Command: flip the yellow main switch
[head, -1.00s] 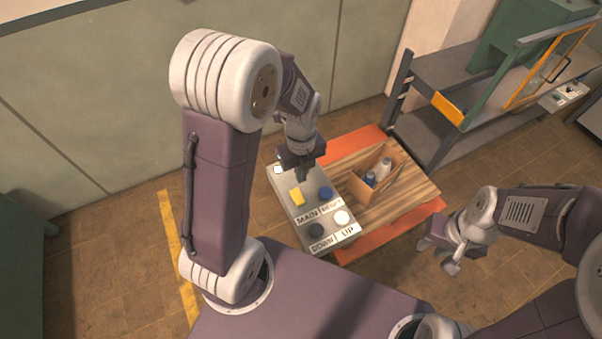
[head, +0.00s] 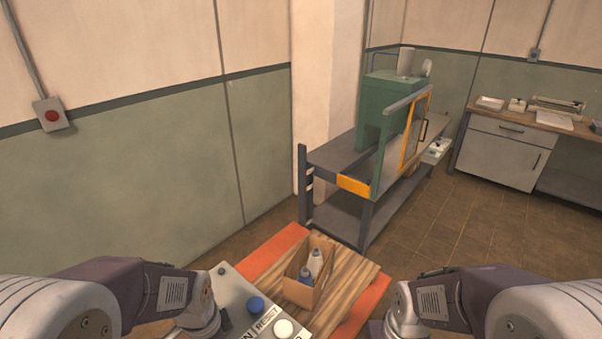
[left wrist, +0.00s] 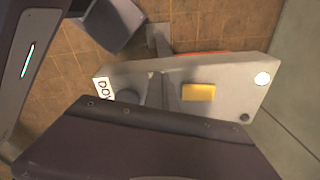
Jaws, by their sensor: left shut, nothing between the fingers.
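The yellow main switch (left wrist: 198,92) shows in the left wrist view on the pale control box, near its middle. It is out of sight in the head view, where only part of the control box (head: 236,290) shows behind my left wrist. My left gripper (left wrist: 163,88) appears as narrow grey fingers in the left wrist view, shut and empty. They point across the box just left of the yellow switch; I cannot tell whether they touch the box. My right gripper is below the head view's edge; only its arm shows.
An open cardboard box (head: 300,292) with bottles stands on the wooden pallet (head: 345,285). A grey bench (head: 330,160) with a green machine (head: 385,105) stands beyond.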

